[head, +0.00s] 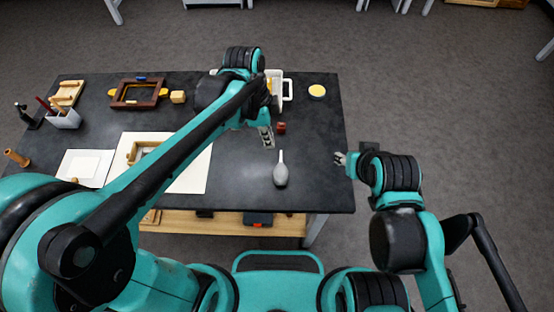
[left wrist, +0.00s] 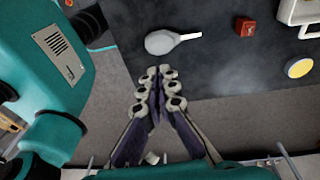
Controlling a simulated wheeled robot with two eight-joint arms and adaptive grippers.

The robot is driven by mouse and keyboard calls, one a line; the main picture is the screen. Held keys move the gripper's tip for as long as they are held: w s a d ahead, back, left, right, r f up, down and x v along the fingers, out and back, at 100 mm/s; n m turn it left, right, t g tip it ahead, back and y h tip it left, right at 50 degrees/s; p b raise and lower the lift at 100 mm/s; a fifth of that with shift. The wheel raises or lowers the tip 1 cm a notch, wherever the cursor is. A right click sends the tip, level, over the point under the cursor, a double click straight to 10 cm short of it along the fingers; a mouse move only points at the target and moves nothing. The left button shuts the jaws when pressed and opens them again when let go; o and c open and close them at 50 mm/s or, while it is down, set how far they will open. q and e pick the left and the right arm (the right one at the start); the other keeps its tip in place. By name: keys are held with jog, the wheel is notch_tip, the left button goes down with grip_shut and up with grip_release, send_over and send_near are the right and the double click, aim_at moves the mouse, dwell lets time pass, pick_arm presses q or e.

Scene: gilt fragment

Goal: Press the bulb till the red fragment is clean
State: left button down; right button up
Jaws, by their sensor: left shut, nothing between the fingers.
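The grey bulb (head: 280,174) lies on the dark table near its front edge, its thin nozzle pointing toward the back. It also shows in the left wrist view (left wrist: 160,43), nozzle to the right. The small red fragment (head: 281,128) lies behind the nozzle tip; in the left wrist view (left wrist: 245,27) it has a paler mark on top. My left gripper (head: 267,138) is shut and empty, above the table and close to the bulb and fragment. In the left wrist view its fingertips (left wrist: 158,86) are together, apart from the bulb. My right gripper (head: 341,159) is beside the table's right edge; its jaw state is unclear.
A white container with a handle (head: 288,88) and a round yellow-topped item (head: 317,92) stand at the back right. White boards (head: 190,165), a dark red frame (head: 122,104) and a tool cup (head: 65,118) occupy the left. The table is clear right of the bulb.

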aim_at(280, 171)
pick_arm(q)
jog(key=d+f+b, duration=0.1)
jog(key=f, duration=0.3)
jog(key=f+b, duration=0.2)
jog(key=f, duration=0.3)
jog(key=s+d+f+b, duration=0.1)
jog(key=f+b, duration=0.1)
jog(key=f, duration=0.2)
jog(key=shift+d+f, duration=0.35)
